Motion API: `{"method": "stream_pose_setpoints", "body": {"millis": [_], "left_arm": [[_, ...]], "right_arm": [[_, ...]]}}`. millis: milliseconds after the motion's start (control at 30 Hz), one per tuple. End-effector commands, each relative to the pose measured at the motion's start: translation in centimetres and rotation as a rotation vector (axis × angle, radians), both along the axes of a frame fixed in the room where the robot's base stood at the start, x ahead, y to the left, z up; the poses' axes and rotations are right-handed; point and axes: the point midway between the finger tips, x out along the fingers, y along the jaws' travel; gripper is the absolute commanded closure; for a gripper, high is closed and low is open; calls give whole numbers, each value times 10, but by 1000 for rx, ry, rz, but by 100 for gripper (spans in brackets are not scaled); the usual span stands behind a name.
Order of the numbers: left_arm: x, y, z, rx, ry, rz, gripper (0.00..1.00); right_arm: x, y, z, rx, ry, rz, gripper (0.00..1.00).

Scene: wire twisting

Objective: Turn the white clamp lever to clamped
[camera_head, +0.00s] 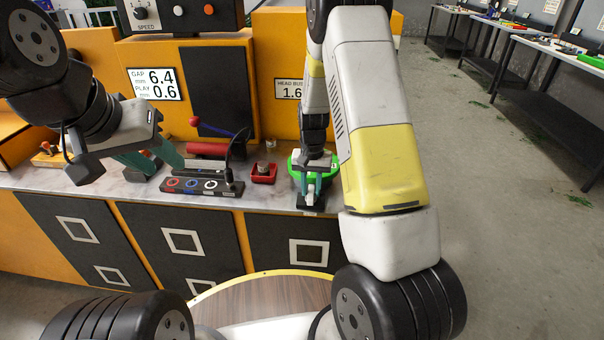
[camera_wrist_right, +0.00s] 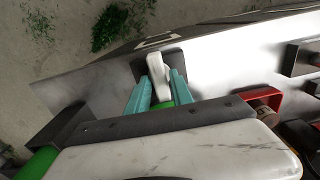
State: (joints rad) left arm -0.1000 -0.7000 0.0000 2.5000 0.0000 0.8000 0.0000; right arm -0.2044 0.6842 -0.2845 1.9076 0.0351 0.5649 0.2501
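The white clamp lever (camera_wrist_right: 158,72) rises from a dark base in the right wrist view. In the head view the lever (camera_head: 301,201) shows at the front of a green and black fixture (camera_head: 298,160), partly hidden by my gripper. My right gripper (camera_wrist_right: 161,84) points down at the fixture. Its two teal fingers lie one on each side of the lever, snug against it as far as I can see. My left gripper (camera_head: 155,161) hangs over the left part of the bench, fingers spread, nothing between them.
The bench's front edge is close to the fixture.

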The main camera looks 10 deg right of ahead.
Motion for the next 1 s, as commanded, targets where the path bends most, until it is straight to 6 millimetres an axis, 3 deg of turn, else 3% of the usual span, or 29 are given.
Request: {"method": "stream_pose_setpoints", "body": {"millis": [333, 700, 1000], "left_arm": [[0, 0, 0, 0, 0, 0, 64], [0, 0, 0, 0, 0, 0, 64], [0, 0, 0, 0, 0, 0, 64]], "right_arm": [[0, 0, 3, 0, 0, 2, 72], [1, 0, 61, 0, -3, 2, 72], [0, 0, 78, -1, 1, 1, 72]]}}
